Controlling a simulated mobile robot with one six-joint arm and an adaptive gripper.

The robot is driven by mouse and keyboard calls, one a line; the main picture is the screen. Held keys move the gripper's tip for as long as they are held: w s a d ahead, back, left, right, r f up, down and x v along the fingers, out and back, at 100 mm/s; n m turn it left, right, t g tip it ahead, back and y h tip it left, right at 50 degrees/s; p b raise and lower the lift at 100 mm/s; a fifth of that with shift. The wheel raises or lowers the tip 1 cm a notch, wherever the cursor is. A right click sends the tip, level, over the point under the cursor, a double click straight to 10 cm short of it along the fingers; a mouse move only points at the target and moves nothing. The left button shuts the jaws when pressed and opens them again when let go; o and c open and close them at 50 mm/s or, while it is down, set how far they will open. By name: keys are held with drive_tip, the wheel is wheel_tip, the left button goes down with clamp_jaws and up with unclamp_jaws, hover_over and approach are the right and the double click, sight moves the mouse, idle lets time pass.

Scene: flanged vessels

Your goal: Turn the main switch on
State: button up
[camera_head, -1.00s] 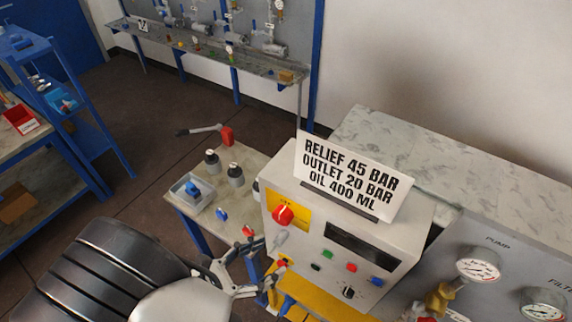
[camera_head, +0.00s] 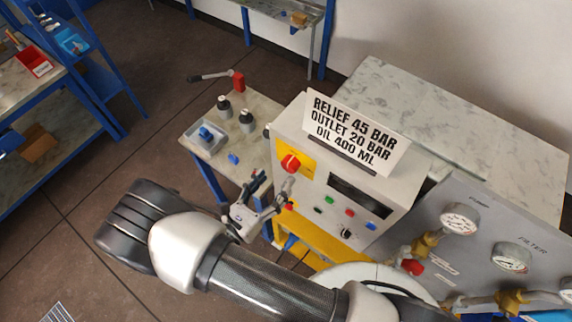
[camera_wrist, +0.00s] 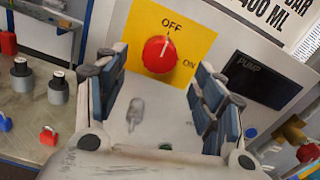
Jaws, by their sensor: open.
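The main switch is a red round knob (camera_head: 290,163) on a yellow plate (camera_head: 308,159), on the front of a light grey control box (camera_head: 349,206). In the wrist view the knob (camera_wrist: 159,54) shows a pale mark pointing up toward OFF on its plate (camera_wrist: 193,28); ON is to the right. My gripper (camera_head: 272,188) is open and empty in front of the box. In the wrist view its fingers (camera_wrist: 160,72) stand left and right of the knob, nearer the camera and apart from it. The finger gap is wider than the knob.
A sign (camera_head: 357,134) stands on the box. A side table (camera_head: 262,110) with bottles and a tray is left. Gauges (camera_head: 459,219) and fittings are right.

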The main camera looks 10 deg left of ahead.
sight(287, 168)
drive_tip(key=p+x, duration=0.1)
drive_tip(key=x, duration=0.5)
drive_tip(key=shift+w+d, duration=0.15)
drive_tip(key=shift+w, duration=0.2)
drive_tip(key=shift+c, duration=0.6)
drive_tip(key=c, duration=0.9)
